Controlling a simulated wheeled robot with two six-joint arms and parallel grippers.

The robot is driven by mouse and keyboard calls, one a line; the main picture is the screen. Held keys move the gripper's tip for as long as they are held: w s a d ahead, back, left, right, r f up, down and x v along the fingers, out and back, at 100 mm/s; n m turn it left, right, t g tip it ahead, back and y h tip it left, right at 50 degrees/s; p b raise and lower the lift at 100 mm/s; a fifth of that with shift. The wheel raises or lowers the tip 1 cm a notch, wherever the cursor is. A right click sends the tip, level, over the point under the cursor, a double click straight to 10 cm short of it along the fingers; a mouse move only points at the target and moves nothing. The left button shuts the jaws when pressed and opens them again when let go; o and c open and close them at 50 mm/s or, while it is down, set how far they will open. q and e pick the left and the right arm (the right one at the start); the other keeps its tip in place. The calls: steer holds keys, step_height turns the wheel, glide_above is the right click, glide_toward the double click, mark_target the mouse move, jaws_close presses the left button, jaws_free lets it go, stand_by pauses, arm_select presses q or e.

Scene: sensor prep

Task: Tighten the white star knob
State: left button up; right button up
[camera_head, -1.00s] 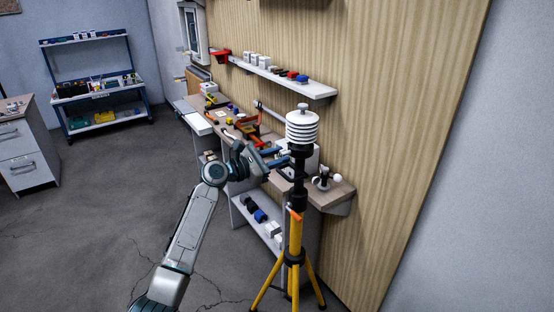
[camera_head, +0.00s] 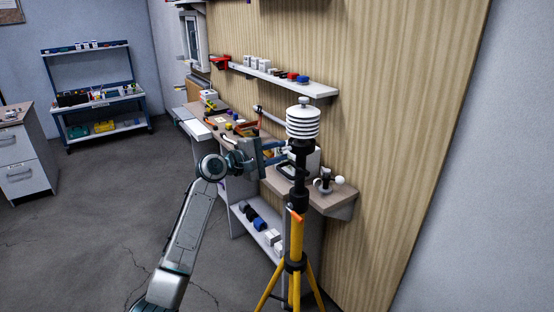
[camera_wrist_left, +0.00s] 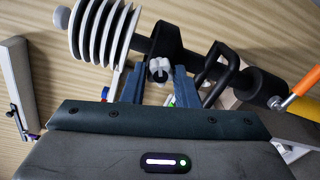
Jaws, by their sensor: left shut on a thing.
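The white star knob (camera_wrist_left: 159,66) sits on the black mount of the sensor stand, below the white louvred sensor shield (camera_wrist_left: 105,32), in the left wrist view. My left gripper (camera_wrist_left: 159,75) has its two blue-grey fingers on either side of the knob, shut on it. In the head view, my left gripper (camera_head: 285,151) reaches from the left to the black mount (camera_head: 299,172), just under the white shield (camera_head: 303,123). The knob is too small and covered to make out there. My right gripper is in neither view.
The mount stands on a yellow tripod (camera_head: 295,250) with spread legs. Behind it are a workbench (camera_head: 330,199) with small items and a wall shelf (camera_head: 290,83). A black handle (camera_wrist_left: 222,72) is close right of my fingers. Open floor lies to the left.

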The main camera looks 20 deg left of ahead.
arm_select(q)
steer(key=m+b, duration=0.2)
steer(key=m, duration=0.1)
steer(key=m+b, duration=0.1)
steer(key=shift+f, duration=0.25)
steer(key=m+b, duration=0.2)
steer(key=m, duration=0.1)
steer(key=shift+m+b, duration=0.35)
steer(key=shift+m, duration=0.05)
steer(key=shift+m+b, duration=0.45)
steer(key=shift+m, duration=0.15)
steer(key=shift+r+m+b, duration=0.1)
steer(key=shift+m+b, duration=0.4)
steer(key=shift+m, duration=0.2)
steer(key=o, duration=1)
steer(key=shift+r, duration=0.1)
steer(key=shift+s, duration=0.15)
